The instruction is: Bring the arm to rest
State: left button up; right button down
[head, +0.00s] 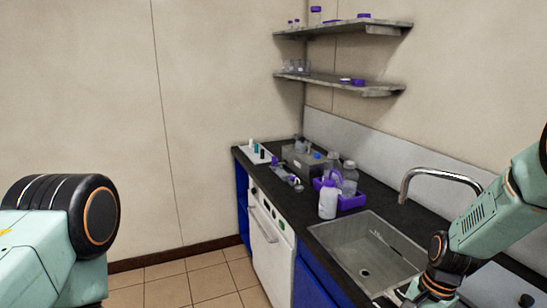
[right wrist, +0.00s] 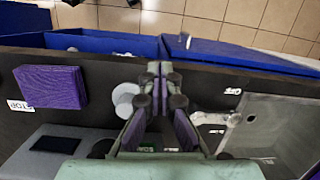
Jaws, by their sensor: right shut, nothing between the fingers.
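My right arm (head: 490,215) comes in from the right edge of the head view and reaches down beside the sink. Its wrist shows at the bottom edge, but its fingertips cannot be made out there. In the right wrist view my right gripper (right wrist: 160,72) is shut and empty, its fingers together over the dark counter. My left arm (head: 60,225) shows at the lower left of the head view as a pale green link with a black joint. My left gripper is out of view.
A sink (head: 368,250) with a curved tap (head: 435,174) is close to my right arm. Bottles stand in a purple tray (head: 352,201) farther back. A purple block (right wrist: 50,87) and a white round object (right wrist: 126,98) show near the gripper. Tiled floor (head: 190,280) is clear.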

jog(key=s+a+f+n+h+b, duration=0.1)
jog(key=s+a+f+n+b, duration=0.25)
jog(key=s+f, duration=0.6)
jog(key=s+a+f+n+b, duration=0.2)
jog(key=s+f+n+b, duration=0.25)
jog(key=s+f, duration=0.5)
jog(key=s+a+f+n+h+b, duration=0.1)
jog(key=s+f+n+b, duration=0.2)
jog(key=s, duration=0.7)
jog(key=shift+n+t+b, duration=0.3)
jog(key=shift+n+b, duration=0.1)
jog(key=shift+b, duration=0.2)
jog(key=shift+a+f, duration=0.1)
jog(key=shift+f, duration=0.05)
